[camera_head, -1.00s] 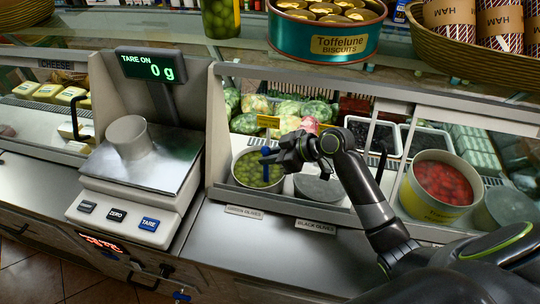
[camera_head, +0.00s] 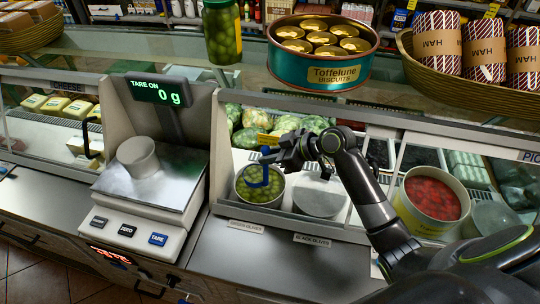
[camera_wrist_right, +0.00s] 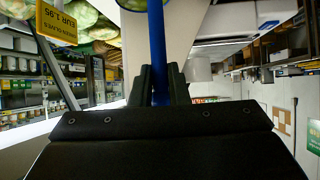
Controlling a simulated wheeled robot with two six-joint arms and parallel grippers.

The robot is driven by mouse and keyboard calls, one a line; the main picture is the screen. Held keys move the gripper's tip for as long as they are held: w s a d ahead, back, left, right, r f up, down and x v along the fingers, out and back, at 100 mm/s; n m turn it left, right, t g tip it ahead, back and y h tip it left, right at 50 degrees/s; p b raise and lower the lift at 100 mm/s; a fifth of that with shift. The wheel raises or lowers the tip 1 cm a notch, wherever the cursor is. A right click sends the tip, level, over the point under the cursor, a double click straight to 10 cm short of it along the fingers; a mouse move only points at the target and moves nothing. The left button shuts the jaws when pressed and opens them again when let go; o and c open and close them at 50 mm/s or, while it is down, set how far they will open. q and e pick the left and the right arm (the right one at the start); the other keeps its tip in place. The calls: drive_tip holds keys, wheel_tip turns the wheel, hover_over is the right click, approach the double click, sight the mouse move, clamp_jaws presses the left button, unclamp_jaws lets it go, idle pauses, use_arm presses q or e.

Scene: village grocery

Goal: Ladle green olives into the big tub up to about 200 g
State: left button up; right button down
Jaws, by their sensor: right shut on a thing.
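The tub of green olives (camera_head: 260,186) sits in the counter well, labelled at its front. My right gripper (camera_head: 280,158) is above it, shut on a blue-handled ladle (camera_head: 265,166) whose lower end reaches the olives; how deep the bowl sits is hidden. In the right wrist view the blue handle (camera_wrist_right: 157,50) runs up between the fingers (camera_wrist_right: 158,85). An empty-looking grey-white tub (camera_head: 138,157) stands on the scale (camera_head: 150,190). The scale display (camera_head: 158,91) reads TARE ON, 0 g. My left gripper is not in view.
A lidded container (camera_head: 319,195) at the black olives label is just right of the green olives. A tub of red items (camera_head: 435,196) is further right. A biscuit tin (camera_head: 322,55) and olive jar (camera_head: 222,32) stand on the glass shelf above. The steel counter (camera_head: 262,265) in front is clear.

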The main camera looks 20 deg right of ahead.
drive_tip(key=s+a+r+p, duration=0.3)
drive_tip(key=s+a+p, duration=0.3)
drive_tip(key=s, duration=0.6)
drive_tip(key=shift+s+a, duration=0.2)
drive_tip(key=shift+a, duration=1.05)
